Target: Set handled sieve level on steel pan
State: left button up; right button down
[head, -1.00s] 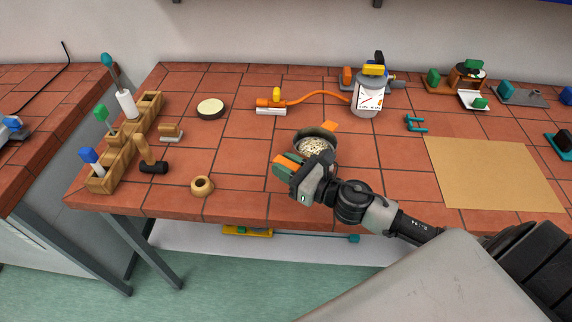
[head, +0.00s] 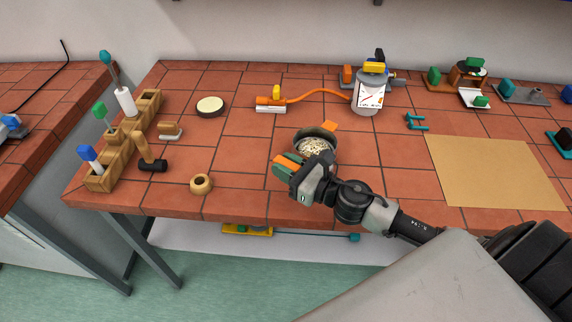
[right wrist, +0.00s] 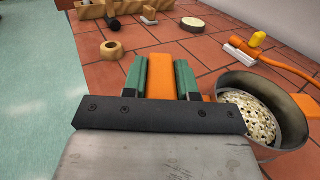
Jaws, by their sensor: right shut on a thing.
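My right gripper (head: 286,166) is shut on an orange handle (right wrist: 160,82), which sits between its green finger pads in the right wrist view. Just beyond the gripper is a round dark grey metal vessel (head: 301,141) with pale speckled contents (head: 316,147). It also shows in the right wrist view (right wrist: 288,112), to the right of the fingers. An orange tab (head: 330,127) sticks out at its far side. I cannot tell which part is sieve and which is pan, or whether the sieve lies level; the gripper hides the near side. My left gripper is not in view.
A wooden ring (head: 201,184), a mallet (head: 151,158) and a wooden rack (head: 128,137) stand to the left. A tan sheet (head: 494,172) lies right. Tiles left of the vessel are clear.

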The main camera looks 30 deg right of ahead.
jog(key=shift+f, duration=0.3)
jog(key=c, duration=0.8)
grip_release()
jog(key=shift+b, duration=0.3)
jog(key=shift+s+d+f, duration=0.1)
jog(key=shift+s+f, duration=0.05)
jog(key=shift+s, duration=0.05)
jog(key=b+v, duration=0.4)
jog(key=v, duration=0.5)
jog(key=shift+f, duration=0.1)
jog(key=shift+s+d+r, duration=0.2)
jog(key=shift+s+d, duration=0.1)
jog(key=shift+s, duration=0.35)
